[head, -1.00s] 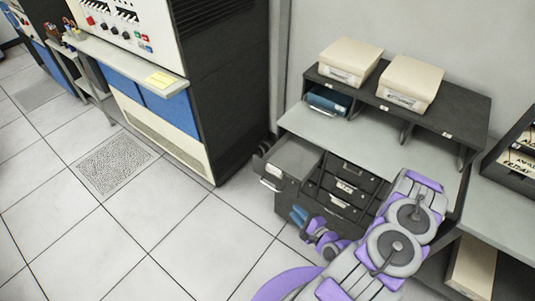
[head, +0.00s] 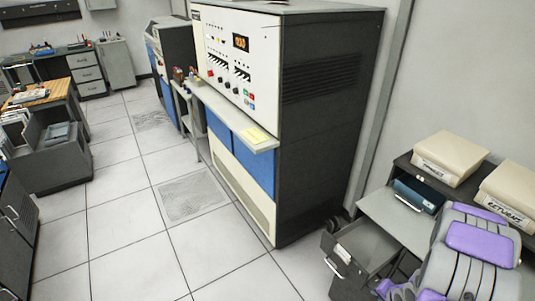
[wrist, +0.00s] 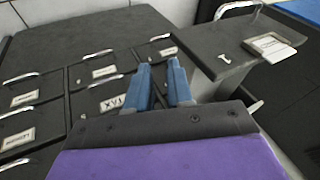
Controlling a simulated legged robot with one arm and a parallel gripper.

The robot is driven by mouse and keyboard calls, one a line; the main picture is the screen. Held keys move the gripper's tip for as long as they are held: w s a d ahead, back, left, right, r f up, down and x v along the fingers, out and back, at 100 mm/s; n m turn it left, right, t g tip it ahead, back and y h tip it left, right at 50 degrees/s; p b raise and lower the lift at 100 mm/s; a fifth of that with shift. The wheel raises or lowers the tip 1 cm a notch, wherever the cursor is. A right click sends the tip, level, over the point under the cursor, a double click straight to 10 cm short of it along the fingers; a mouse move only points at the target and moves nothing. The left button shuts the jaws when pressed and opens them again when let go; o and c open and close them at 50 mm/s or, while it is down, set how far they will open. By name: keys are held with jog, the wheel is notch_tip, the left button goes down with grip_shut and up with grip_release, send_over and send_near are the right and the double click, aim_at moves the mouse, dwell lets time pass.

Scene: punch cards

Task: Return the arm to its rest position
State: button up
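My purple and grey arm (head: 470,250) fills the lower right of the head view, in front of the desk. My gripper's fingertips are not clearly visible there. In the wrist view, my gripper (wrist: 160,68) has two blue fingers with a gap between them and nothing held. The fingers point toward the labelled drawer fronts (wrist: 105,72) of a dark cabinet. I cannot tell how far they are from it. A pulled-out drawer (head: 372,242) shows left of my arm in the head view. Its front with a handle and label (wrist: 270,46) appears to the right of the fingers.
A tall computer cabinet (head: 320,110) with blue panels stands left of the desk (head: 385,210). Tiled floor (head: 130,235) is open at the left. A wooden-topped table (head: 48,93) stands farther back.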

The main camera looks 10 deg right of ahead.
jog(key=s+a+r+n+g+h, duration=0.15)
jog(key=a+r, duration=0.25)
jog(key=r, duration=0.6)
jog(key=a+r+n+g+h, duration=0.1)
jog(key=a+r+n+g, duration=0.2)
jog(key=r, duration=0.6)
jog(key=s+a+r+n+g+y, duration=0.1)
jog(key=s+a+r+n, duration=0.1)
jog(key=s+a+r, duration=0.2)
jog(key=s+a+r+n+g+y, duration=0.1)
jog(key=s+a+r+n, duration=0.2)
jog(key=s+a+r, duration=0.2)
jog(key=s+a+r+n+g+y, duration=0.1)
jog(key=s+a+r, duration=0.3)
jog(key=s+a, duration=0.5)
jog(key=a+n, duration=0.1)
jog(key=a, duration=0.4)
jog(key=shift+s+r+b, duration=0.15)
jog(key=shift+s+b, duration=0.15)
